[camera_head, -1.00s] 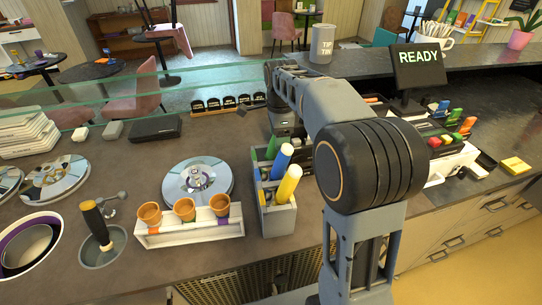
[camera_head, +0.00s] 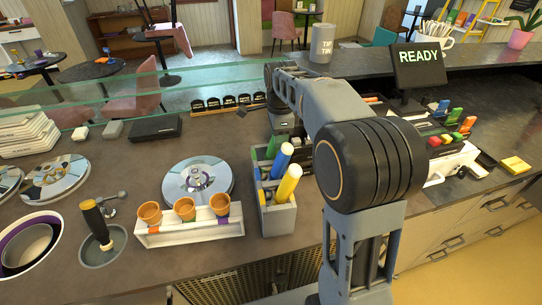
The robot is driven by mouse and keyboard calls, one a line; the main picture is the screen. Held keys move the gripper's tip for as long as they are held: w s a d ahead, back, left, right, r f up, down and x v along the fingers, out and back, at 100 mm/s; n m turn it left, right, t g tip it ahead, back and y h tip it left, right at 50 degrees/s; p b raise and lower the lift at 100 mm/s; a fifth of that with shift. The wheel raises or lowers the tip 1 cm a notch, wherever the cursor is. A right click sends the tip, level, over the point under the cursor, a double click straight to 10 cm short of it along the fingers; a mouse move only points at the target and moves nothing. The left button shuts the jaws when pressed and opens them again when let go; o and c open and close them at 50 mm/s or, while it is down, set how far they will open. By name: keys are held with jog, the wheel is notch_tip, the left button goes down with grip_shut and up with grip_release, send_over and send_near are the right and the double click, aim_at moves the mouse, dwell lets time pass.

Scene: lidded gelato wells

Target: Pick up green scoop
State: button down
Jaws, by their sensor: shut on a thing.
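The green scoop (camera_head: 273,150) shows as a green handle at the back of the grey scoop holder (camera_head: 279,222). My gripper (camera_head: 283,130) is at the end of my arm, directly over the back of the holder. It is shut on the green scoop's upper part; the fingertips are small and partly hidden by the arm. The scoop's lower end is hidden by the holder and the other handles, so I cannot tell whether it is clear of its slot. A blue-handled scoop (camera_head: 283,157) and a yellow-handled scoop (camera_head: 289,183) stand tilted in the holder in front of it.
A white rack with cones (camera_head: 190,235) stands left of the holder, with a round metal lid (camera_head: 197,180) behind it. The READY screen (camera_head: 418,67) is at the right.

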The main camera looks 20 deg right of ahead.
jog(key=shift+r, duration=0.15)
notch_tip(320, 180, up, 9)
jog(key=shift+f, duration=0.1)
notch_tip(320, 180, up, 8)
jog(key=p, duration=0.7)
jog(key=shift+f, duration=0.15)
jog(key=shift+d, duration=0.1)
dwell(1.6)
